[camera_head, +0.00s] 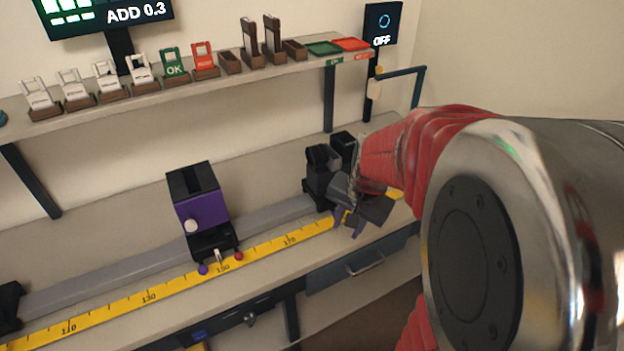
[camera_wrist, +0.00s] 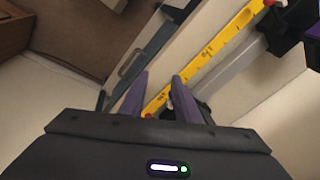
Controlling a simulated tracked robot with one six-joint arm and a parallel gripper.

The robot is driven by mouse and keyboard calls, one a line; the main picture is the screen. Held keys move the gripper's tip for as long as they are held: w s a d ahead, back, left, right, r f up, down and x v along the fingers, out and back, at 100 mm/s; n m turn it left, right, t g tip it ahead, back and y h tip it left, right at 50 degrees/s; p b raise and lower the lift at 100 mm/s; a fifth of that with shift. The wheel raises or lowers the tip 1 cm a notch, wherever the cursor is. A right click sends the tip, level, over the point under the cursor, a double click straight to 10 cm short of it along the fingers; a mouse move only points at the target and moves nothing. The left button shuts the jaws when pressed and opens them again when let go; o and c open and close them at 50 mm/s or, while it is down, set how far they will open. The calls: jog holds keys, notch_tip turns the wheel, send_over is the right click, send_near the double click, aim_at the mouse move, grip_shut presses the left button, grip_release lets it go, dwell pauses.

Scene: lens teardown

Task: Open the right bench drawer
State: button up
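In the wrist view the drawer front (camera_wrist: 155,42) and handle (camera_wrist: 127,63) show beyond my fingertips, up and to the left. My gripper (camera_head: 348,228) is above the bench's front edge, over and apart from the drawer handle. In the wrist view my gripper's two purple fingers (camera_wrist: 161,76) are spread with a gap between them. Nothing is held.
A yellow ruler (camera_head: 150,297) runs along the bench front beside a grey rail (camera_head: 110,268) carrying a purple-and-black unit (camera_head: 202,203). Black holders (camera_head: 318,180) stand behind my gripper. Another drawer handle (camera_head: 250,319) is further left. A shelf (camera_head: 165,95) with small stands is above.

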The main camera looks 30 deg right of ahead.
aim_at(370, 266)
jog(key=s+d+f+m+g, duration=0.1)
jog(key=s+d+f+m, duration=0.1)
jog(key=d+f+m, duration=0.4)
jog(key=d+f, duration=0.4)
jog(key=d, duration=0.1)
jog(key=shift+f+y, duration=0.3)
jog(key=shift+f, duration=0.1)
jog(key=shift+w+f, duration=0.45)
jog(key=shift+f, duration=1.8)
jog(key=shift+w+f, duration=0.4)
jog(key=shift+f, duration=1.85)
jog(key=shift+w+f, duration=0.45)
jog(key=shift+f, duration=1.8)
jog(key=shift+c, duration=0.4)
grip_shut()
